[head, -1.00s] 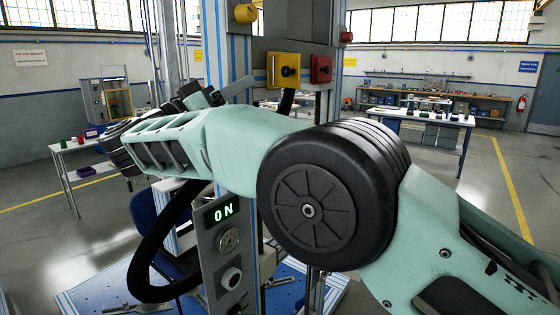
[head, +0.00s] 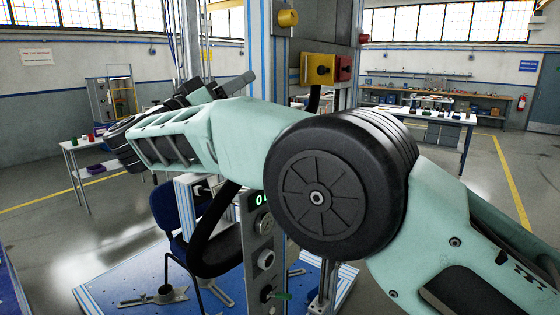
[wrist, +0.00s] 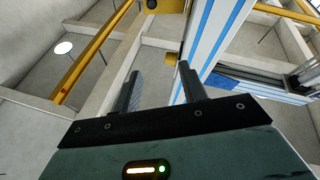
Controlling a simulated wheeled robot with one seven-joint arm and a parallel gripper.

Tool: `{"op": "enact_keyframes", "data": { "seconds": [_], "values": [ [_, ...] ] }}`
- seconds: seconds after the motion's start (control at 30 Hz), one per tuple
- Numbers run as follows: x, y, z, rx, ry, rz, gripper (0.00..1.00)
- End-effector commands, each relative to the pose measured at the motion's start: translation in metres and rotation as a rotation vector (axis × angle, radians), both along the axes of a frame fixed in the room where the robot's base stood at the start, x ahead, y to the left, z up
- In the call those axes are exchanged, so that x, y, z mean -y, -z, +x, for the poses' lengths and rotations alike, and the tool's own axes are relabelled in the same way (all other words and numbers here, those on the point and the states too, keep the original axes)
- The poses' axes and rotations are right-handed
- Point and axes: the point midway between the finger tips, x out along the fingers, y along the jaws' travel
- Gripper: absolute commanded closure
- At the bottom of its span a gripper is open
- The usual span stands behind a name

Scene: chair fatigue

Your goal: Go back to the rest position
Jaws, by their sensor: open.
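My gripper (wrist: 160,84) is open and empty in the wrist view, its two dark fingers apart with the ceiling, a yellow beam and a blue-striped post behind them. In the head view my arm stretches across the middle, and the gripper's dark fingers (head: 222,88) point up at the upper left, beside the test machine's frame. The control panel (head: 266,262) of the machine stands below and behind my arm. Its green lit display (head: 261,198) is mostly hidden by my arm. A dark blue chair (head: 168,212) stands on the machine's platform, partly covered by my arm.
The blue platform (head: 110,292) spreads below. A yellow box (head: 317,69) and a red box (head: 344,68) sit on the machine's post, close behind my arm. A white table (head: 72,150) stands at left, a workbench (head: 432,124) at back right. Floor is clear at right.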

Motion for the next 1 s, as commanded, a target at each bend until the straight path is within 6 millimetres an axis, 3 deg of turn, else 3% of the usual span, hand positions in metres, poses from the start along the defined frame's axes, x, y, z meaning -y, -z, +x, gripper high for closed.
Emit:
{"op": "enact_keyframes", "data": {
  "seconds": [0.37,0.57,0.67,0.77,0.87,1.0],
  "values": [
    [-0.012,-0.023,0.038,0.029,-0.317,-0.028,0.58],
    [-0.028,-0.03,0.056,-0.003,-0.615,-0.026,0.58],
    [-0.041,-0.025,0.057,-0.068,-0.83,-0.011,0.58],
    [-0.053,-0.007,0.045,-0.191,-1.06,0.023,0.58],
    [-0.058,0.024,0.017,-0.365,-1.258,0.074,0.58],
    [-0.045,0.083,-0.043,-0.686,-1.444,0.165,0.58]
  ]
}}
